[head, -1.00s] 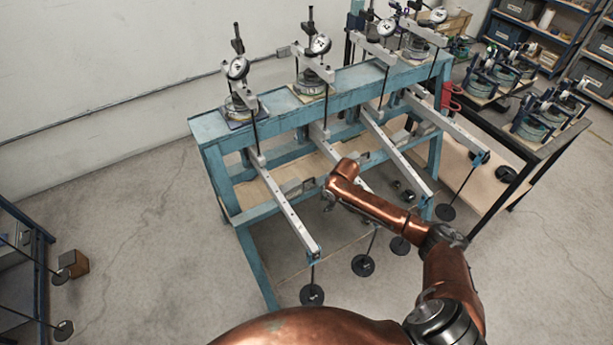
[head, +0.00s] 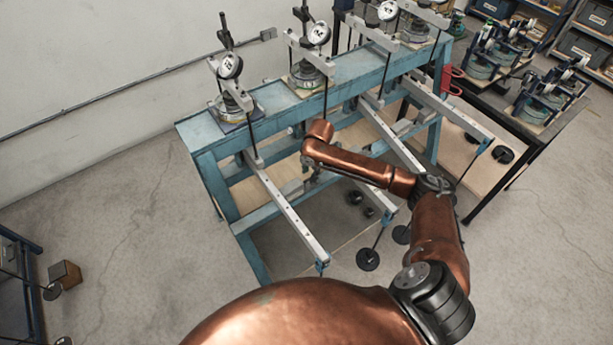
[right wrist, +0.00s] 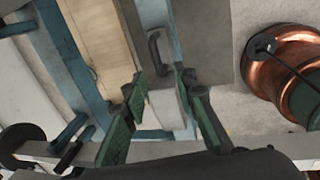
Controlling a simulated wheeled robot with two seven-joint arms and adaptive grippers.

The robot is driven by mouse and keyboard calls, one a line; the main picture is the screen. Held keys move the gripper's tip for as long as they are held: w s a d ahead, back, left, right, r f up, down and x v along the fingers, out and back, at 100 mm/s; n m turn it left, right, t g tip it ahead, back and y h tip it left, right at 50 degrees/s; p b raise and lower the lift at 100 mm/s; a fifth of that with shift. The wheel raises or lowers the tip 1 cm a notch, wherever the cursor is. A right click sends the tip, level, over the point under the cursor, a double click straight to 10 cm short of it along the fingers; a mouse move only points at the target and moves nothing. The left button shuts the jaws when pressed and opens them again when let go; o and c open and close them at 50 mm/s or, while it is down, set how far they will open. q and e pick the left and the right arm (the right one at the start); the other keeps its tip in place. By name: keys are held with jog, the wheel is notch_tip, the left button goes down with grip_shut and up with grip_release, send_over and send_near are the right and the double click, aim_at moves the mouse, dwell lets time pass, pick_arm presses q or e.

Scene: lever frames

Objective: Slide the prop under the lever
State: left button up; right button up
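Several long grey lever bars stick out from a blue stand (head: 185,133); the nearest lever (head: 285,212) slopes toward me in the head view. My right arm reaches over the stand, and its gripper (head: 308,163) is small and partly hidden there, right of the nearest lever. In the right wrist view, the right gripper (right wrist: 162,82) has its green-padded fingers apart. A grey block with a dark handle (right wrist: 165,104), which looks like the prop, shows between and beyond the fingers; I cannot tell whether they touch it. A pale bar (right wrist: 280,148) crosses behind the fingers. My left gripper is out of view.
Dial gauges (head: 229,66) stand on top of the blue stand. Black hanging weights (head: 368,259) hang below the lever ends. A dark table (head: 548,128) with more devices stands at the right.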

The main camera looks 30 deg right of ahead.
aim_at(307, 180)
jog(key=f, duration=0.2)
jog(key=shift+w+f, duration=0.35)
jog(key=shift+w, duration=0.05)
jog(key=shift+f, duration=0.55)
jog(key=shift+w, duration=0.1)
grip_shut()
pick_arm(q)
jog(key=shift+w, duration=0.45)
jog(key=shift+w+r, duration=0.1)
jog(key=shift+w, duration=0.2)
